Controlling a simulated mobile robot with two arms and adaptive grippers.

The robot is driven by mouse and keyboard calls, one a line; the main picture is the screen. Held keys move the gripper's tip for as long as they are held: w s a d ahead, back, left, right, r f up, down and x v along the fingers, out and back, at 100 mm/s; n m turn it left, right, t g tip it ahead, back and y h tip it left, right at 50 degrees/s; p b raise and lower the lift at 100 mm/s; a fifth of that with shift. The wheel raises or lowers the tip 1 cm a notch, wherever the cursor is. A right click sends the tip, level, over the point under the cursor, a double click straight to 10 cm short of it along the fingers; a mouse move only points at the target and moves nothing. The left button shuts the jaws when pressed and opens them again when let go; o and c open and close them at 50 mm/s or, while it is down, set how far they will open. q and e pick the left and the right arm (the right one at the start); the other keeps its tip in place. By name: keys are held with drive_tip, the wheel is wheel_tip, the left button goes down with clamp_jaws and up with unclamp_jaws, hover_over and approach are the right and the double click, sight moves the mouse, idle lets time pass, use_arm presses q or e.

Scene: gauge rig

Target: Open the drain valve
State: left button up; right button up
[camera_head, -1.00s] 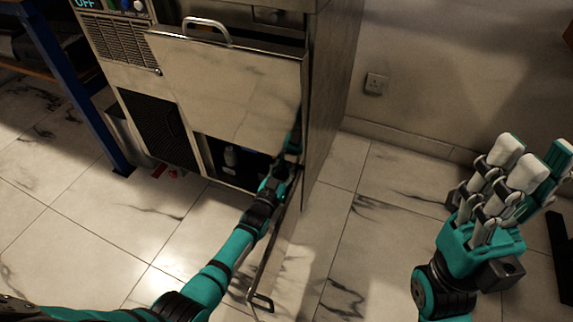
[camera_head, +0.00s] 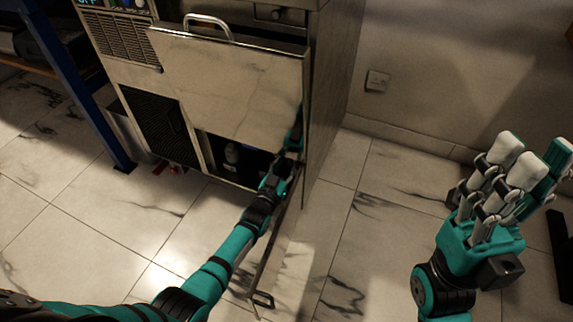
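Small red parts (camera_head: 160,167) show low at the foot of the steel machine (camera_head: 327,110); I cannot tell whether they are the drain valve. My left arm reaches up from the bottom left to the machine's lower right edge. My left gripper (camera_head: 290,158) is there, beside the front panel (camera_head: 235,85) and the dark opening below it. Its fingers are partly hidden and dark, so its grip is unclear. My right gripper (camera_head: 515,175) is raised at the right, open and empty, with its fingers pointing up and apart from everything.
The front panel has a bar handle (camera_head: 208,24) on top. Dark containers (camera_head: 232,154) stand inside the opening. A blue post (camera_head: 80,85) stands at the left. A wall socket (camera_head: 377,81) is behind.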

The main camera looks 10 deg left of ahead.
use_arm(q)
drive_tip(key=s+a, duration=0.2)
drive_tip(key=s, duration=1)
drive_tip(key=shift+a, duration=0.15)
drive_tip(key=shift+w, duration=0.1)
